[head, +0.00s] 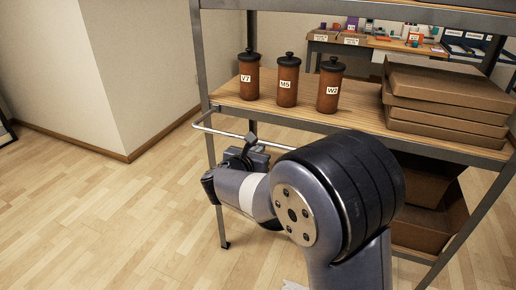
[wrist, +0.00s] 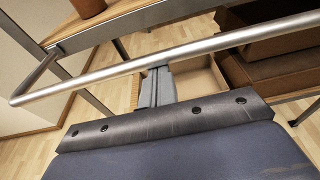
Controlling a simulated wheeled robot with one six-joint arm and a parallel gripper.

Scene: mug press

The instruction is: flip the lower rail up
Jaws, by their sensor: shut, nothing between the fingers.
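The lower rail is a thin silver bar (head: 222,133) that stands out in front of the shelf's wooden board, joined by a short side arm at the left post. In the wrist view the rail (wrist: 110,72) crosses the picture at a slant, with its bent left end in sight. My gripper (head: 250,141) is shut and empty, at the rail's middle stretch. In the wrist view the gripper's fingers (wrist: 157,80) reach to the rail's lower edge, and the bar hides whatever lies behind it. I cannot tell whether they touch. My arm hides the rail's right end in the head view.
Three brown lidded jars (head: 288,82) stand on the shelf board (head: 236,101) behind the rail. Flat cardboard boxes (head: 444,104) are stacked at right, and open boxes (head: 422,228) sit below. A metal post (head: 202,60) is left of the jars. The floor at left is clear.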

